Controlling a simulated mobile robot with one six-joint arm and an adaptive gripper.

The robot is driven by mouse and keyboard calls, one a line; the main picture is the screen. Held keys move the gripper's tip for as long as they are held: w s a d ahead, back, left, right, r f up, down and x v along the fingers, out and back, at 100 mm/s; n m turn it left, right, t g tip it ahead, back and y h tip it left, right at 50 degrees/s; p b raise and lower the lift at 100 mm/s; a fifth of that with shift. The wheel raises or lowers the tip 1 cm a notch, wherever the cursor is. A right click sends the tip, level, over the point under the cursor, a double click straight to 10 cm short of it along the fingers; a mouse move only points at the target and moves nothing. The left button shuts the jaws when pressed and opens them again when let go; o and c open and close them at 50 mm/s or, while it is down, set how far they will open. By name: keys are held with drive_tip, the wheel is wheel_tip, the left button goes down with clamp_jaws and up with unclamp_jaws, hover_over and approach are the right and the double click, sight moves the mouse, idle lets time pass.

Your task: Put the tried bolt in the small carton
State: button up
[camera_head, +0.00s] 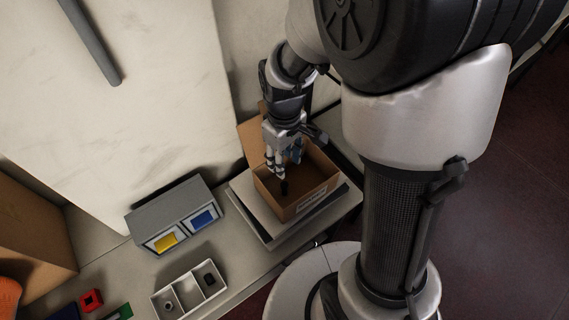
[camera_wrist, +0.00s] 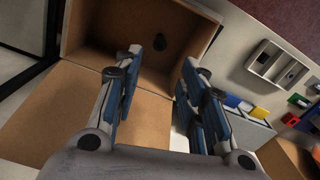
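The small carton (camera_head: 322,192) is an open brown box with flaps up, standing on a flat grey platform. In the wrist view its inside (camera_wrist: 110,28) shows ahead of my fingers. My gripper (camera_head: 283,168) points down into the carton's mouth. In the wrist view its fingers (camera_wrist: 160,62) are spread wide with nothing between them.
A white divided tray (camera_head: 188,292) with small dark parts stands at the front left. A grey bin unit (camera_head: 172,217) with yellow and blue fronts is left of the carton. Red (camera_head: 91,300) and green pieces lie at the lower left. A pale wall panel rises behind.

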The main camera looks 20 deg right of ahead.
drive_tip(key=s+r+m+t, duration=0.4)
drive_tip(key=s+r+m, duration=0.1)
drive_tip(key=s+r, duration=1)
wheel_tip(320, 180, up, 3)
drive_tip(key=shift+d+f+m+t, duration=0.1)
drive_tip(key=shift+d+m+t, duration=0.2)
drive_tip(key=shift+d+m, duration=0.1)
